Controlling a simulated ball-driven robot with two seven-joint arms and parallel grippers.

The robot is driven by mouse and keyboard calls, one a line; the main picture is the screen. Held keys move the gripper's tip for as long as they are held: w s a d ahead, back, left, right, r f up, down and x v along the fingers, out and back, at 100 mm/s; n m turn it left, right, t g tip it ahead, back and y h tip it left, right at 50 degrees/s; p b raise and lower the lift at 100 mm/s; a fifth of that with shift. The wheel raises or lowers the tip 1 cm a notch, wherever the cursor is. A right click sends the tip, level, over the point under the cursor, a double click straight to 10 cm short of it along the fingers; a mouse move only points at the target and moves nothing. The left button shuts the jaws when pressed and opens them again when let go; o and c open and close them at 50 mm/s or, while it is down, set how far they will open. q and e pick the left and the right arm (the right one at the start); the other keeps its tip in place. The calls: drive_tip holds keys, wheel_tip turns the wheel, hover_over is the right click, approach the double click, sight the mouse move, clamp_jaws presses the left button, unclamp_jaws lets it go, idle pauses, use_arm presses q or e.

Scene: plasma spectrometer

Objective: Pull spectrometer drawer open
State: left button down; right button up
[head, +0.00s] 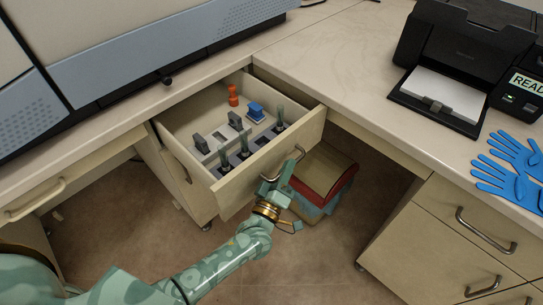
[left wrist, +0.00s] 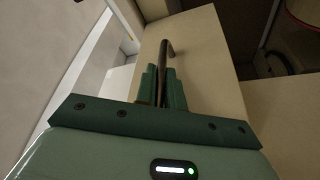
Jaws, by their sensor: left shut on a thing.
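The drawer (head: 250,180) under the corner of the bench stands pulled out, its inside showing from above. Its dark curved handle (head: 297,155) is on the front panel. My left gripper (head: 281,178) is at the handle and shut on it. In the left wrist view the two green fingers of the left gripper (left wrist: 162,88) close around the handle bar (left wrist: 166,55), with the pale drawer front (left wrist: 205,60) behind. The drawer holds an orange piece (head: 233,96), a blue piece (head: 256,112) and several grey and dark green pieces in a tray. My right gripper is not in view.
A large grey instrument (head: 150,50) stands on the bench at upper left. A black printer (head: 460,60) and blue gloves (head: 510,165) lie on the right bench. Stacked boxes (head: 325,175) stand on the floor beside the open drawer. Closed drawers (head: 470,225) are at lower right.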

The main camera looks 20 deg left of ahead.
use_arm(q)
drive_tip(key=s+d, duration=0.2)
drive_tip(key=d, duration=0.4)
drive_tip(key=shift+s, duration=0.3)
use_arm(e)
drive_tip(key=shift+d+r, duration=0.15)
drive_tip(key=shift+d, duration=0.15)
use_arm(q)
drive_tip(key=shift+d+f, duration=0.1)
drive_tip(key=c, duration=1.5)
unclamp_jaws()
